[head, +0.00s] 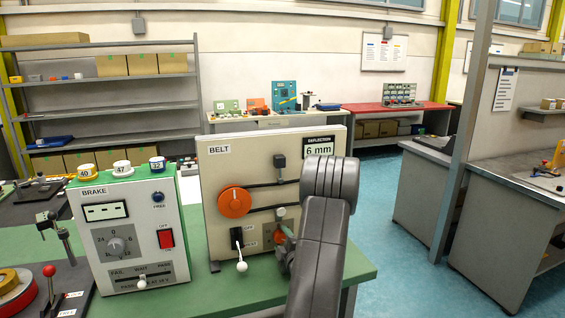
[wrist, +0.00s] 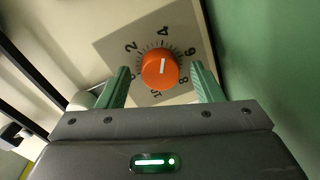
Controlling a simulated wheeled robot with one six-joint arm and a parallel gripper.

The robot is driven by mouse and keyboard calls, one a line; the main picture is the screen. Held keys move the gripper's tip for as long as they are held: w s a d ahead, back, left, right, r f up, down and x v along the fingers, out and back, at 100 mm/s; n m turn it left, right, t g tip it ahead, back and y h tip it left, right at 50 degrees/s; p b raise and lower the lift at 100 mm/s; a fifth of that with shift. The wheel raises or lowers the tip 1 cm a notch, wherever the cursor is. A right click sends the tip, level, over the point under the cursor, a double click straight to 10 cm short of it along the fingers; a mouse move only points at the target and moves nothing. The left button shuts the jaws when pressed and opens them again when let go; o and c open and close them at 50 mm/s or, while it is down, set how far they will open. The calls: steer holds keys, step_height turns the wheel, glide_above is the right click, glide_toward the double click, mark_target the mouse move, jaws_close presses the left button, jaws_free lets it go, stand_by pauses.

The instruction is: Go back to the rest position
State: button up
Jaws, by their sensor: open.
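My gripper (wrist: 160,72) is open in the wrist view, its two green fingers apart and empty. An orange knob (wrist: 160,68) with a white pointer line shows between the fingertips, on a grey dial plate (wrist: 118,45) with numbers. The fingers stand at either side of the knob with gaps; I cannot tell how far in front they are. In the head view my gripper (head: 286,243) is at the lower right of the BELT panel (head: 254,150), mostly hidden by my own grey arm. The knob is largely hidden there.
The green bench (head: 355,268) bears the BELT panel, with an orange pulley (head: 234,201) and white-tipped lever (head: 241,266). The BRAKE box (head: 128,235) stands to the left, with small pots on top. The blue floor (head: 388,220) at right is clear. Grey cabinets (head: 500,235) stand beyond.

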steer(key=b+v, duration=0.2)
steer(key=v, duration=1.1)
steer(key=shift+s+d, duration=0.15)
steer(key=shift+s, duration=0.2)
steer(key=p+x, duration=0.2)
steer(key=x, duration=1.2)
steer(key=shift+r, duration=0.1)
steer(key=shift+w+f+n+b, duration=0.15)
steer(key=shift+f+n+b, duration=0.1)
steer(key=shift+n+b, duration=0.05)
steer(key=shift+r+n+b, duration=0.1)
steer(key=shift+n+b, duration=0.3)
steer(key=shift+n, duration=0.4)
steer(key=n+b, duration=0.1)
steer(key=n, duration=0.2)
steer(key=shift+h+b, duration=0.3)
steer(key=n+b, duration=0.2)
steer(key=n, duration=0.3)
steer(key=shift+h, duration=0.3)
steer(key=n, duration=0.2)
steer(key=n+b, duration=0.1)
steer(key=n, duration=0.2)
steer(key=shift+s+t, duration=0.2)
steer(key=shift+t, duration=0.1)
steer(key=n, duration=0.5)
steer(key=shift+p, duration=0.3)
steer(key=shift+n, duration=0.3)
